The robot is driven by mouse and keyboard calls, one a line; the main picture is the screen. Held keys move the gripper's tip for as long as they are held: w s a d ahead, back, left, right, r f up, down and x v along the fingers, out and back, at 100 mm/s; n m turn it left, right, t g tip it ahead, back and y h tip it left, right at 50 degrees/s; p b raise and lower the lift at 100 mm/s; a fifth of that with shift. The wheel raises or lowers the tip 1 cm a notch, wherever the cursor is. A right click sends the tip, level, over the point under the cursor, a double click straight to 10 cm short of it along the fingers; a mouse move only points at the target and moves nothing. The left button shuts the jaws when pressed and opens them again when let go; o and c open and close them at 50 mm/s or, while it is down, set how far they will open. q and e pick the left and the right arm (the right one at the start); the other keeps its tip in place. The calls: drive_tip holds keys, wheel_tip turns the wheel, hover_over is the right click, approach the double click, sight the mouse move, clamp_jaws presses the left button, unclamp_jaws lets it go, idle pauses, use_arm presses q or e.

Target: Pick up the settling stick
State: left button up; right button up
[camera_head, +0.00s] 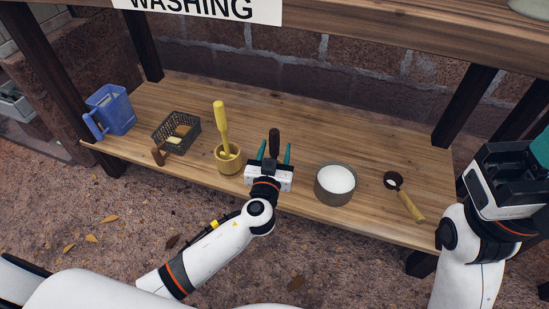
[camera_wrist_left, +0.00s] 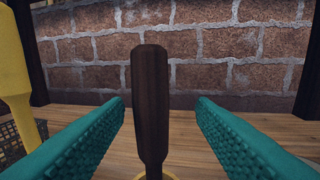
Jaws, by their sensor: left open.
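A dark brown upright stick (camera_head: 274,142), which I take for the settling stick, stands on the wooden shelf at centre. In the left wrist view the stick (camera_wrist_left: 151,105) rises between my two teal fingers, slightly left of the middle, with a gap on each side. Its foot is mostly cut off by the lower edge, where a bit of yellow shows. My left gripper (camera_head: 275,153) is open around the stick, and it also shows in its wrist view (camera_wrist_left: 162,103). My right gripper (camera_head: 538,148) is at the right edge, away from the shelf items, its fingers mostly out of frame.
On the shelf (camera_head: 380,155), a yellow tool (camera_head: 221,130) stands in a yellow pot (camera_head: 229,166) left of my gripper. A white-filled bowl (camera_head: 335,183) is close on its right. A brick wall is behind.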

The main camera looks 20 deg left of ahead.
use_arm(q)
drive_tip(key=w, duration=0.2)
drive_tip(key=w+a+b, duration=0.1)
drive_tip(key=w, duration=0.1)
drive_tip(key=shift+w+a, duration=0.15)
drive_tip(key=shift+w, duration=0.25)
drive_tip(key=c, duration=1.1)
drive_tip(key=shift+o, duration=0.2)
drive_tip(key=shift+r, duration=0.1)
